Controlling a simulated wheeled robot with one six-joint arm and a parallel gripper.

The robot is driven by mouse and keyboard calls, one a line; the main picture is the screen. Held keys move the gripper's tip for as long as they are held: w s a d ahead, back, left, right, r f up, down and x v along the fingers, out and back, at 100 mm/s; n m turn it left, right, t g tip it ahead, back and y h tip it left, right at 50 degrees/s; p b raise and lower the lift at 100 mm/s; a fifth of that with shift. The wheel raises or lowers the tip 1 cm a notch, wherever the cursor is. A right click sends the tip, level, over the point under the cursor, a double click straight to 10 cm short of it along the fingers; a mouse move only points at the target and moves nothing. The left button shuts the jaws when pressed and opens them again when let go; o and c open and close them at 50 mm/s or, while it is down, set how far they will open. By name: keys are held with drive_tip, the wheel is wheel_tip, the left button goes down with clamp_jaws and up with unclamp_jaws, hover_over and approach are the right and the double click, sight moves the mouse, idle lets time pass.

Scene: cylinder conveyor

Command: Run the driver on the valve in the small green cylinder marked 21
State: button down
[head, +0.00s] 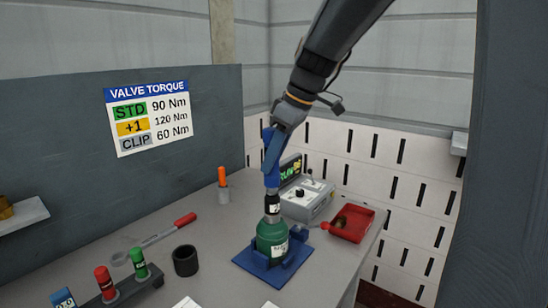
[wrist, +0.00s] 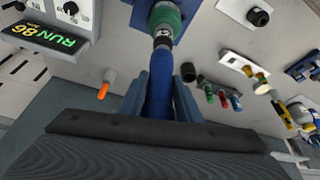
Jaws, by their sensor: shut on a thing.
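The small green cylinder (head: 272,240) stands upright in a blue cradle (head: 249,262) on the grey bench. A pale label is on its side, but its number is too small to read. It also shows at the top of the wrist view (wrist: 166,17). My gripper (head: 272,150) is shut on the blue driver (head: 271,178), which hangs upright above the cylinder. The driver's dark nose meets the cylinder's top and hides the valve. In the wrist view the driver (wrist: 160,95) lies between both fingers, in line with the cylinder.
A control box (head: 306,201) with a lit display reading "RUN 86" (wrist: 46,36) stands behind the cylinder. A red tray (head: 352,238) is to its right. The sign (head: 148,117) lists STD 90, +1 120, CLIP 60 Nm.

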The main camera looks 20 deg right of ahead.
wheel_tip(320, 180, up, 6)
drive_tip(key=p, duration=0.4)
idle(0.6)
idle(0.5)
